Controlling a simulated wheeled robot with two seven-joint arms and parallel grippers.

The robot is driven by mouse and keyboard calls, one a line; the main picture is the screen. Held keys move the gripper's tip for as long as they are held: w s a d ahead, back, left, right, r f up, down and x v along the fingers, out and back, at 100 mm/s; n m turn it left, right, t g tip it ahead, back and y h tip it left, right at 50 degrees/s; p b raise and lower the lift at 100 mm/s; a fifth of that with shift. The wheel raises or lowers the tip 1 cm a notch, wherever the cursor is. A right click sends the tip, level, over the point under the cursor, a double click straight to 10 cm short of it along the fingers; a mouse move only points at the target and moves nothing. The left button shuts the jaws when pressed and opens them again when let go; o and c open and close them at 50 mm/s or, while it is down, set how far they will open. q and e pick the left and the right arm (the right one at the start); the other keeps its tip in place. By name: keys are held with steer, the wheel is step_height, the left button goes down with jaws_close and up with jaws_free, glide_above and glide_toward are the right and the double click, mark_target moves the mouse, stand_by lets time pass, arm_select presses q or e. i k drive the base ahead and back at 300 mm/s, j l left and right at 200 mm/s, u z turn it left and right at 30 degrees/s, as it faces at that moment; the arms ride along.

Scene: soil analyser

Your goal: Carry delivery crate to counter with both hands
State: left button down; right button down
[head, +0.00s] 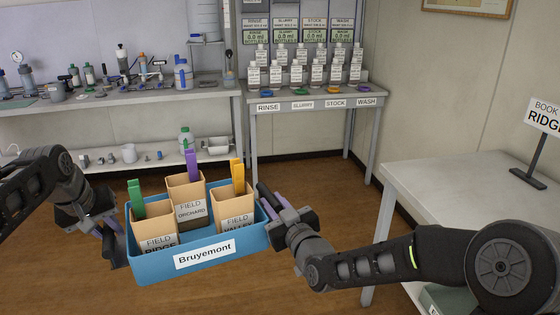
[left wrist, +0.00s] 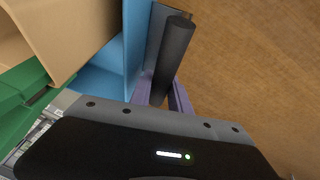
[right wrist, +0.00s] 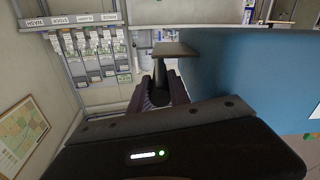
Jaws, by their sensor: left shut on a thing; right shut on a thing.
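The blue delivery crate (head: 150,268), labelled "Bruyemont", is held in the air over the floor in the head view. It carries three tan bags labelled "FIELD RIDGE" (head: 155,230), "FIELD ORCHARD" (head: 185,190) and "FIELD VALLEY" (head: 233,210), with green, purple and orange clips. My left gripper (head: 112,236) is shut at the crate's left end; the left wrist view shows the crate wall (left wrist: 133,40) beside its fingers. My right gripper (head: 272,208) is shut at the right end; the right wrist view shows the blue wall (right wrist: 245,80) close by. A white-topped counter (head: 450,185) stands at the right.
A "BOOK RIDGE" sign (head: 543,118) stands on the right counter, whose near part looks bare. A bottle stand (head: 310,92) with rinse, slurry, stock and wash labels is at the back. A cluttered bench (head: 110,105) is at back left. Floor (head: 330,190) lies open between.

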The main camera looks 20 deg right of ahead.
mark_target(461, 187)
steer(key=i, duration=1.2)
steer(key=z, duration=1.95)
steer(key=i, duration=0.1)
